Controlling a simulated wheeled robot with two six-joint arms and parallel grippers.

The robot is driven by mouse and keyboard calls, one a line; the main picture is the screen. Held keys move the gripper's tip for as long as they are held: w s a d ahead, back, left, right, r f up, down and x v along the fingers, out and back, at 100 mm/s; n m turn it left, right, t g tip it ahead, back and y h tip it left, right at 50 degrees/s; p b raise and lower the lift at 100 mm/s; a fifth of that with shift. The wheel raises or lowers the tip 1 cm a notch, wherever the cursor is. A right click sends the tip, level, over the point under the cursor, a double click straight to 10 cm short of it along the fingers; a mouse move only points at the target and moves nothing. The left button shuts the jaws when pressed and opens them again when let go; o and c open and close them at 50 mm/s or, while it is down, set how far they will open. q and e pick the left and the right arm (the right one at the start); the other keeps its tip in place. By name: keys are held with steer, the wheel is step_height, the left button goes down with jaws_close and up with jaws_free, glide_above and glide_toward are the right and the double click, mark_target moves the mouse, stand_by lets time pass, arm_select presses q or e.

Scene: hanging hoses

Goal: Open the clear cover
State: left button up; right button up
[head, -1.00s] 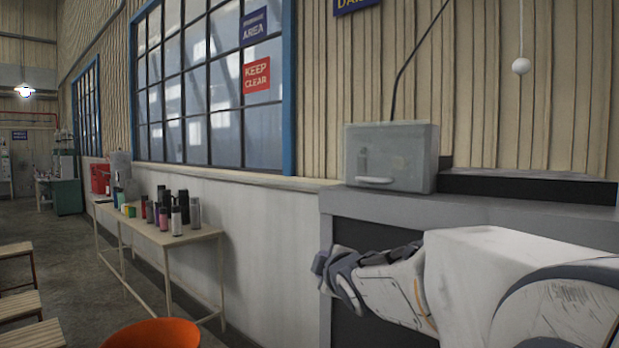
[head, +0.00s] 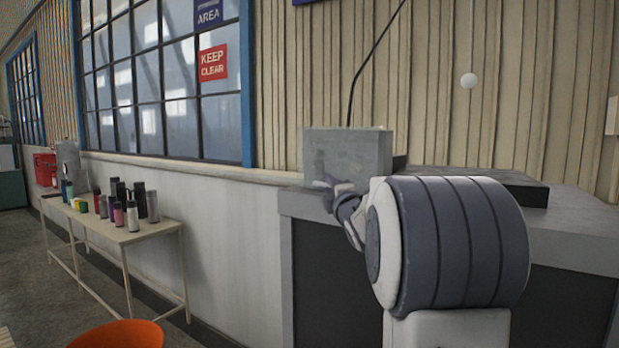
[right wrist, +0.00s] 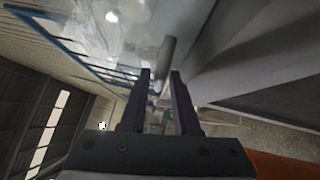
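The clear cover (head: 350,148) is a greyish see-through box on the grey counter against the wall. It looks closed. Its white front handle is hidden in the head view behind my right gripper (head: 327,188), which is at the cover's lower front. In the right wrist view, my right gripper (right wrist: 160,74) has its two dark fingers apart with a gap between them. My left gripper is in neither view.
A dark flat slab (head: 480,182) lies on the counter (head: 575,215) right of the cover. A black cable runs up the wall behind it. A narrow table (head: 120,236) with several bottles stands at left. An orange seat (head: 118,335) is at the bottom.

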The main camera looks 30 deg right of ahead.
steer(key=shift+w+d, duration=0.25)
steer(key=shift+w, duration=0.35)
jaws_close()
stand_by(1.1)
